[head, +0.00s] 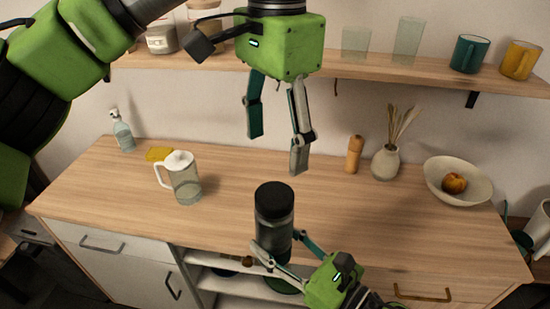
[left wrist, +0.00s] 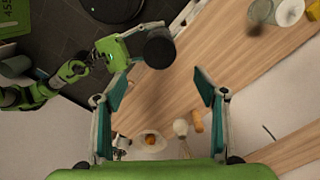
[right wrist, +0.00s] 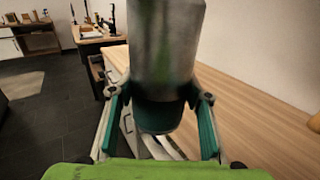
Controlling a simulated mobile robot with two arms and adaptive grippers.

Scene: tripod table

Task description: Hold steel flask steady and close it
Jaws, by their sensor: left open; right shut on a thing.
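The steel flask (head: 274,236) is upright with a black lid (head: 274,198) on its top, at the front edge of the counter in the head view. My right gripper (head: 275,258) is shut on the flask's lower part. The flask fills the middle of the right wrist view (right wrist: 167,60), between the fingers. My left gripper (head: 277,152) is open and empty, above and behind the flask, pointing down. In the left wrist view the black lid (left wrist: 159,48) shows beyond the open fingers. I cannot tell how tightly the lid sits.
On the wooden counter (head: 120,190) stand a glass pitcher (head: 186,180), a spray bottle (head: 122,132), a pepper mill (head: 354,154), a vase (head: 385,163) and a bowl (head: 455,182) with fruit. A shelf above holds mugs (head: 469,54) and glasses. The counter's middle is clear.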

